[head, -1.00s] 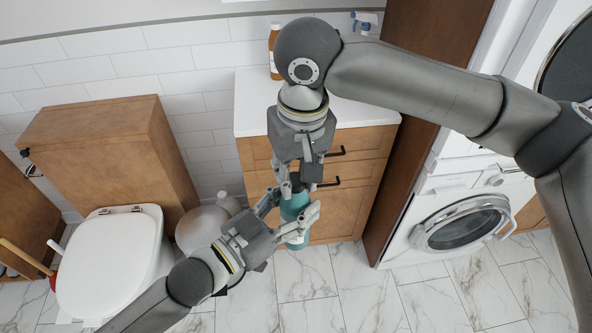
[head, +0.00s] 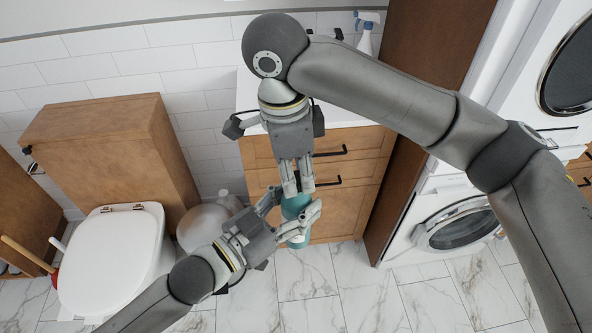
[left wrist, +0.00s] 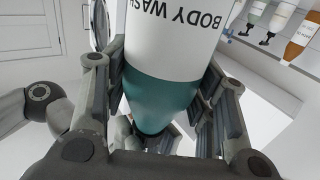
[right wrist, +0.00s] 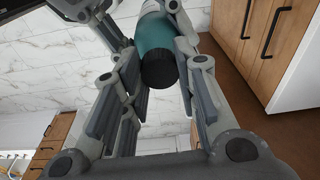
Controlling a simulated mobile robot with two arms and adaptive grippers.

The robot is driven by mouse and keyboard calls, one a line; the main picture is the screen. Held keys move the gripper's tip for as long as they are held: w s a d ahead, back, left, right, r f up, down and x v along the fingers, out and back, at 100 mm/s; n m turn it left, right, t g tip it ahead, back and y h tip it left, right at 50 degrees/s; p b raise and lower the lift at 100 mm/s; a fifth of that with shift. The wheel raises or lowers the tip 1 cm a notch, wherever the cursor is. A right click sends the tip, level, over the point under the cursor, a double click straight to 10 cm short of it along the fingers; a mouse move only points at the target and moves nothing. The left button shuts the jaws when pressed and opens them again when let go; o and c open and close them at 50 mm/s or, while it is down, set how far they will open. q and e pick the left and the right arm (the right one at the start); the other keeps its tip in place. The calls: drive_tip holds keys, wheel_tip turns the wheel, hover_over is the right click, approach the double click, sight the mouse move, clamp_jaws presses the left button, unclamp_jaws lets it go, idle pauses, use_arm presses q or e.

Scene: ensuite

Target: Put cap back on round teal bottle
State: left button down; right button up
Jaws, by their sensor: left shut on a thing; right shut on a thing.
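The round teal bottle (head: 297,206) is between the fingers of my left gripper (head: 292,208), held in front of the drawers. In the left wrist view the bottle (left wrist: 160,98) shows its white BODY WASH label, with a finger at each side. My right gripper (head: 299,190) points down over the top of the bottle, its fingers close together. In the right wrist view the black cap (right wrist: 159,70) sits at the bottle's end between my right fingers, and it looks in line with the bottle. Whether it is fully seated cannot be told.
A wooden drawer cabinet (head: 345,180) with black handles stands behind the bottle. A spray bottle (head: 365,33) stands on its white top. A toilet (head: 112,258) is at left and a washing machine (head: 455,232) at right. The marble floor (head: 345,285) is clear in front.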

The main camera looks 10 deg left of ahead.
drive_tip(key=shift+m, duration=1.2)
drive_tip(key=o, duration=0.7)
drive_tip(key=shift+c, duration=0.2)
drive_tip(key=shift+r, duration=0.1)
drive_tip(key=shift+r, duration=2.2)
drive_tip(key=shift+c, duration=0.2)
